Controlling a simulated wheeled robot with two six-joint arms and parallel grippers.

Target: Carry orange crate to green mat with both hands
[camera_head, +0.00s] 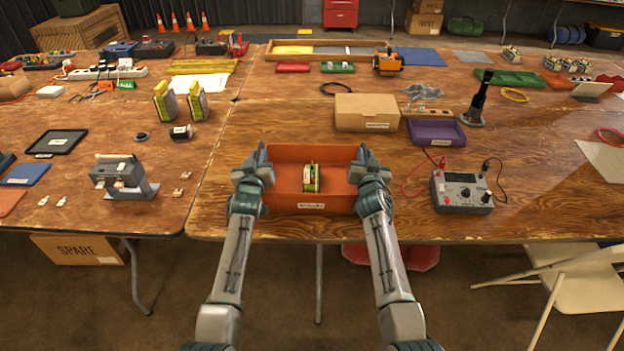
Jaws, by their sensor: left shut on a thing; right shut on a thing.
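The orange crate (287,201) is at the front edge of the table, in the lower middle of the head view. It holds a small green and yellow item (311,178). My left gripper (260,165) is shut on the crate's left side. My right gripper (368,165) is shut on its right side. The crate looks level; I cannot tell whether it touches the table. A green mat (510,79) lies flat at the back right of the table, far from the crate.
A cardboard box (367,112) and a purple tray (436,133) stand behind and right of the crate. A black stand (479,100) rises in front of the green mat. A meter with leads (462,191) is at the right. The wood directly behind the crate is clear.

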